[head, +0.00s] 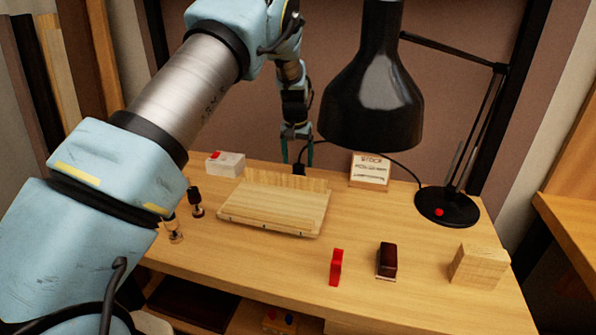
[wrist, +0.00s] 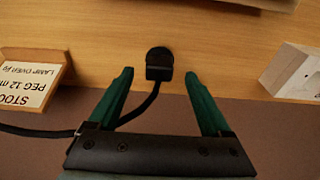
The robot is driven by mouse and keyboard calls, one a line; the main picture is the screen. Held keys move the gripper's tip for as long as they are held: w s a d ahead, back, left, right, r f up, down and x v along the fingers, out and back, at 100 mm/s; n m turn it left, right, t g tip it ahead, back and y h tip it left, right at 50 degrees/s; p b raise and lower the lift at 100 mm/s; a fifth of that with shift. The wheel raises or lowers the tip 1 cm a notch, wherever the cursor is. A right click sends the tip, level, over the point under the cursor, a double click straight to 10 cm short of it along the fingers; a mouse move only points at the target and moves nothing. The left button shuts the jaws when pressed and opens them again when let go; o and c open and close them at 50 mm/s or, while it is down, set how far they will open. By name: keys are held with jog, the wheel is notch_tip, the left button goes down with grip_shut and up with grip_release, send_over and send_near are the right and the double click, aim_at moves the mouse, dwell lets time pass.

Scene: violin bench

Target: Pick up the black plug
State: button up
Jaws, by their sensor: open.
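The black plug (wrist: 158,72) sits on the wooden bench top in the wrist view, with a round dark part at its far end and a black cable running from it to the left. In the head view the plug (head: 299,169) is a small dark shape behind the wooden board. My gripper (wrist: 158,78) is open, its two green fingers spread to either side of the plug in the picture. I cannot tell its height over the plug. In the head view my gripper (head: 297,160) is at the back of the bench, close by the plug.
The wooden board (head: 272,208) lies in front of the plug. A white box (head: 229,166) stands to the left and a labelled stock box (head: 370,172) to the right. A black lamp (head: 374,85) hangs over the right side.

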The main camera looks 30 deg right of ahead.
aim_at(299, 165)
jog(key=shift+w+d+f+p, duration=0.15)
jog(key=shift+f+p, duration=0.2)
jog(key=shift+f, duration=0.6)
jog(key=shift+w+d+f+p, duration=0.15)
jog(key=shift+f+p, duration=0.15)
jog(key=shift+f, duration=0.6)
jog(key=shift+c, duration=0.3)
grip_shut()
notch_tip(299, 165, up, 10)
jog(key=b, duration=0.3)
